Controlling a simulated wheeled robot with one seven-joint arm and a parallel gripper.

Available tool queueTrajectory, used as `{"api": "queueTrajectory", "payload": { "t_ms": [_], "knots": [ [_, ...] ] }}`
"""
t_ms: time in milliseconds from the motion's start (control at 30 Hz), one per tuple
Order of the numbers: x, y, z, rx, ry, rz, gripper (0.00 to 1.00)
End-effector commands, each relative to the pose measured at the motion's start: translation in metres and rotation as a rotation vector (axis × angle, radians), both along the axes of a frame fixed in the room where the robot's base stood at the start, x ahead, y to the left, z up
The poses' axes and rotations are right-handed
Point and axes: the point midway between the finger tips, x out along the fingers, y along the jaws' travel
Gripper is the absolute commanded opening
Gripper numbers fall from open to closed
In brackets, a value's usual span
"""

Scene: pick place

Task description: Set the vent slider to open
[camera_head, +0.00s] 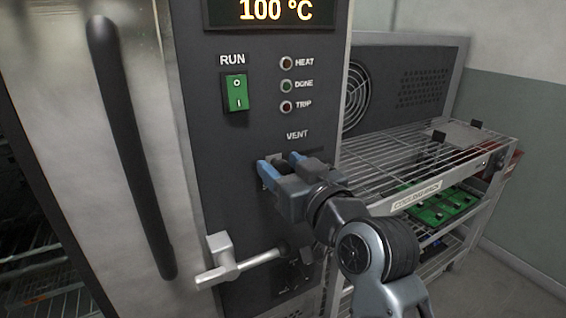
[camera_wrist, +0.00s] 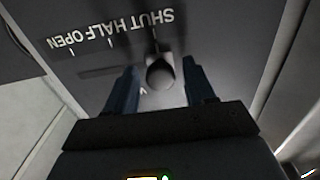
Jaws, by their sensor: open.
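The vent panel (camera_wrist: 105,75) shows upside down in the wrist view, with the marks SHUT, HALF and OPEN in a row. The vent slider's rounded knob (camera_wrist: 160,73) lines up with the SHUT mark. My gripper (camera_head: 281,164) is open in front of the panel, just below the VENT label (camera_head: 297,134). In the wrist view its two fingers stand on either side of the knob, with gaps showing at both sides. The gripper hides the knob and most of the slider's slot in the head view.
A green RUN switch (camera_head: 237,93) and three indicator lamps sit above. A lever handle (camera_head: 236,262) sticks out below left, and a long black door handle (camera_head: 130,150) is at left. A wire cooling rack (camera_head: 395,165) stands close at right, with green boards on its lower shelf.

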Motion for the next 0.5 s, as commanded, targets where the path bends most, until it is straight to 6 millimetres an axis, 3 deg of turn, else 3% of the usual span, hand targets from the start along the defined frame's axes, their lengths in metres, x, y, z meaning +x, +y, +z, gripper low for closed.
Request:
{"api": "queueTrajectory", "payload": {
  "t_ms": [367, 500],
  "knots": [
    [0.0055, 0.0038, -0.0005, -0.001, -0.001, -0.001, 0.54],
    [0.0054, 0.0036, -0.0004, -0.001, -0.001, -0.001, 0.41]
  ]
}}
